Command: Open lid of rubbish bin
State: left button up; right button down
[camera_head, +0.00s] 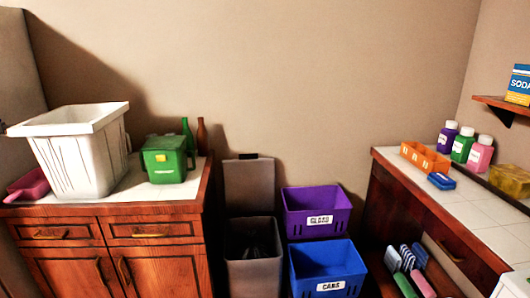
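A tall grey-brown rubbish bin (253,277) stands on the floor between the two counters. Its lid (249,186) stands upright at the back, against the wall, and the bin's mouth is open with a dark inside. What lies in it is too dark to tell. A small green bin-shaped container (165,160) with a yellow label sits on the left counter, and its top looks shut. Neither of my grippers is in view.
A purple "GLASS" crate (318,220) and a blue "CANS" crate (331,287) stand right of the bin. A large white tub (75,155) and bottles are on the left counter (140,192). The right counter (440,190) holds an orange caddy (425,158) and several bottles.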

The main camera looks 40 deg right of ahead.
aim_at(250, 181)
jog(key=z, duration=0.8)
jog(key=i, duration=1.5)
jog(key=u, duration=0.3)
